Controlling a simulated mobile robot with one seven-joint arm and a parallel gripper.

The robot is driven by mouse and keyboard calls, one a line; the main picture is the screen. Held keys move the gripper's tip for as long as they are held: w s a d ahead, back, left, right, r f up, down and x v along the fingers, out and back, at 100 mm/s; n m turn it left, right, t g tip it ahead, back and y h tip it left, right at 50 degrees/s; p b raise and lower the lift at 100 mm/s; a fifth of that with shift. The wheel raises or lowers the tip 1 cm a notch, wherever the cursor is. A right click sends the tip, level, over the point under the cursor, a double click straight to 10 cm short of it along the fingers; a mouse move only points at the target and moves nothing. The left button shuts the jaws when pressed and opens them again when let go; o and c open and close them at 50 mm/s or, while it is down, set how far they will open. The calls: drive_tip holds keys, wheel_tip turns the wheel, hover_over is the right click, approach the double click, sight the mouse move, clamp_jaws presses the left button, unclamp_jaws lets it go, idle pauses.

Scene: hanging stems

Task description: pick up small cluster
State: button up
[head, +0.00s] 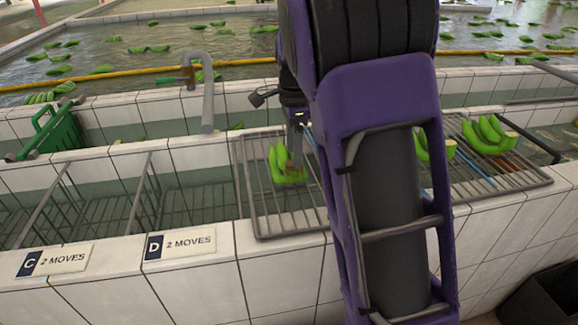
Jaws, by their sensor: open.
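A small cluster of green bananas (279,164) lies on the left part of the metal wire rack (260,227). My gripper (297,158) points down at this cluster, with its tip at or just over the cluster's right side. I cannot tell whether the fingers touch the fruit. The jaws are open, though the gap between them is hard to see from here. My purple arm hides the middle of the rack. Another green cluster (487,135) lies at the rack's right end, and a third (422,147) shows partly beside the arm.
Tiled basins with metal dividers (137,200) lie to the left, behind signs C (52,260) and D (180,243). A green crate (55,132) sits far left. A grey curved pipe (208,95) rises behind the rack. Bananas float in the water beyond the yellow pipe (130,75).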

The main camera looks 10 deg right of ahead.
drive_tip(key=shift+f, duration=1.4)
clamp_jaws()
drive_tip(key=shift+r, duration=0.1)
